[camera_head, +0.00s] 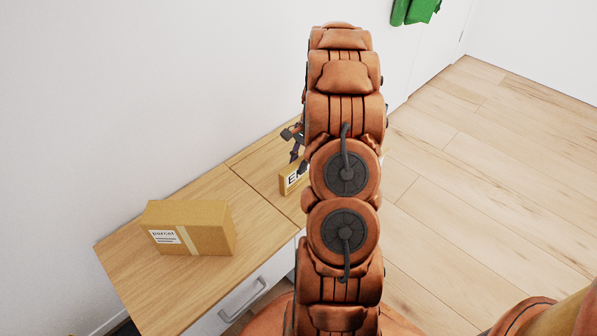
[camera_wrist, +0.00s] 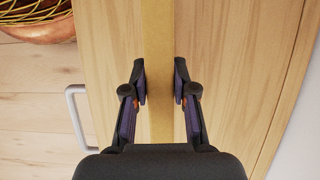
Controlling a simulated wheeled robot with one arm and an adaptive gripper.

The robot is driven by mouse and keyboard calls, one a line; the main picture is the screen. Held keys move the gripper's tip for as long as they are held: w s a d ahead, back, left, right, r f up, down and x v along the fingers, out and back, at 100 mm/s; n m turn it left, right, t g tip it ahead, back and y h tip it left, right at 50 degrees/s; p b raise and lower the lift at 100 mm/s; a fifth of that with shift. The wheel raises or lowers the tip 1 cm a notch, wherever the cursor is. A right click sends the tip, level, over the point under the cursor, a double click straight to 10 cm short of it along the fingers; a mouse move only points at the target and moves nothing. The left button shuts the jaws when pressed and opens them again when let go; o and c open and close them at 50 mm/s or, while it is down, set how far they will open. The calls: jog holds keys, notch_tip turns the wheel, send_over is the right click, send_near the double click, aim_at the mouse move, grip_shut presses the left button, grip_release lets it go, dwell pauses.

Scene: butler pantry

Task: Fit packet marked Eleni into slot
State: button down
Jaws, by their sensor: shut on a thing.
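The packet (camera_head: 291,182) is a tan, thin-looking piece with a white label; only the start of bold lettering, like "E", shows before my arm hides the rest. It is at the counter's far end in the head view. In the wrist view its tan edge (camera_wrist: 160,40) runs as a narrow strip between the fingers. My gripper (camera_wrist: 160,84) is shut on it, a dark finger on each side. In the head view my gripper (camera_head: 296,140) shows partly, just above the packet. Whether the packet touches the counter is unclear. I can make out no slot.
A parcel box (camera_head: 190,228) lies on the near part of the wooden counter (camera_head: 140,279). The drawer handle (camera_head: 243,298) sticks out at the front. A green item (camera_head: 414,10) hangs at the back. The floor right is clear.

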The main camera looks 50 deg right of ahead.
jog(key=shift+b, duration=0.3)
jog(key=shift+r, duration=0.3)
notch_tip(320, 180, up, 4)
jog(key=shift+f+p, duration=0.25)
jog(key=shift+p, duration=0.3)
jog(key=s+a+p, duration=0.1)
jog(key=s+a, duration=0.2)
jog(key=s, duration=0.4)
jog(key=s+a+r+p, duration=0.1)
jog(key=s+a, duration=0.3)
jog(key=s, duration=0.3)
jog(key=shift+s+a+r, duration=0.15)
jog(key=shift+r, duration=0.05)
jog(key=shift+s, duration=0.1)
